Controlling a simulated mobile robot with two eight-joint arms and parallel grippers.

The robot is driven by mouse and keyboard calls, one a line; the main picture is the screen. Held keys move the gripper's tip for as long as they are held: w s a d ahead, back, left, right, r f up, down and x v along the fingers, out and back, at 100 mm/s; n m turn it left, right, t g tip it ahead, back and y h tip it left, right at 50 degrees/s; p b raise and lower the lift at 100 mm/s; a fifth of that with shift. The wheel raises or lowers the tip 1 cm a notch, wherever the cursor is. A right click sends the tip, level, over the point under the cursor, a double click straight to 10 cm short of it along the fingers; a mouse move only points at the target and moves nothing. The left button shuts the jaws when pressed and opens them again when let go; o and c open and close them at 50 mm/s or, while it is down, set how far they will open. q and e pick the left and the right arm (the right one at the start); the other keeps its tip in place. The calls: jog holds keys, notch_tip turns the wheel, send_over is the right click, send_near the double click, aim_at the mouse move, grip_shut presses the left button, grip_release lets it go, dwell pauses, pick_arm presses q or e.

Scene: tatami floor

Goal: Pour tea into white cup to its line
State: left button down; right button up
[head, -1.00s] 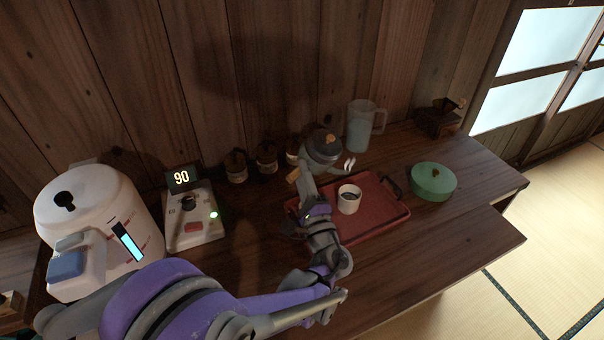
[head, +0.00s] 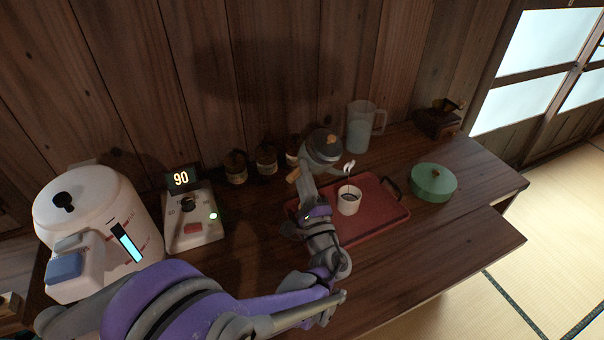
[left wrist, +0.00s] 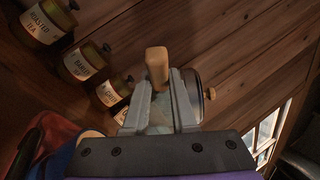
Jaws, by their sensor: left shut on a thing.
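The white cup (head: 349,201) stands upright on the red tray (head: 378,222), with dark liquid inside. A grey teapot (head: 322,150) with a dark lid is held above and left of the cup, its pale spout tipped towards it. A thin dark stream runs from the spout into the cup. My left gripper (head: 304,180) is shut on the teapot's wooden handle, which shows between the fingers (left wrist: 160,105) in the left wrist view. The cup's line cannot be made out. My right gripper is not in view.
A white kettle machine (head: 95,215) and a device reading 90 (head: 193,220) are at left.

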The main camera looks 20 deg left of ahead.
pick_arm(q)
jog(key=shift+d+r+m+t+b, duration=0.15)
jog(key=shift+r+m+t+b, duration=0.1)
jog(key=shift+r+m+t, duration=0.3)
jog(key=shift+d+r+m+t+b, duration=0.15)
jog(key=shift+r+m+t+b, duration=0.15)
jog(key=shift+m+t, duration=0.4)
dwell(3.8)
jog(key=n+g, duration=0.1)
jog(key=n+g+p, duration=0.1)
jog(key=f+n+g+p, duration=0.1)
jog(key=shift+a+n+g+h, duration=0.25)
jog(key=shift+a+n+h, duration=0.05)
jog(key=shift+n, duration=0.05)
jog(key=n+g+h+p, duration=0.1)
jog(key=n+g+p, duration=0.1)
jog(key=p, duration=0.1)
jog(key=shift+f, duration=0.15)
jog(key=shift+d+f+n+g+h+p, duration=0.15)
jog(key=shift+n+g+h+p, duration=0.2)
jog(key=shift+h+p, duration=0.2)
jog(key=shift+f, duration=0.1)
dwell(0.4)
